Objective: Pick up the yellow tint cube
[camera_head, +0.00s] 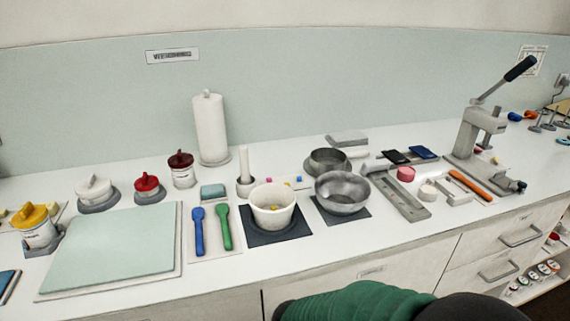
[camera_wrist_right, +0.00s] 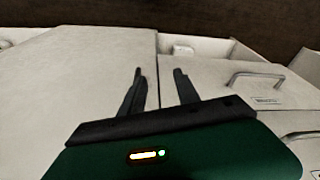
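Several tiny coloured cubes sit on the counter just behind the white tub (camera_head: 272,206), in the head view. My left gripper is in neither view.
The tub stands on a dark mat (camera_head: 258,239); a steel bowl (camera_head: 343,192) is to its right. A mortar with upright pestle (camera_head: 244,165) and a paper roll (camera_head: 210,130) stand behind. Blue (camera_head: 198,232) and green (camera_head: 223,228) spatulas lie left. A lever press (camera_head: 478,135) stands right.

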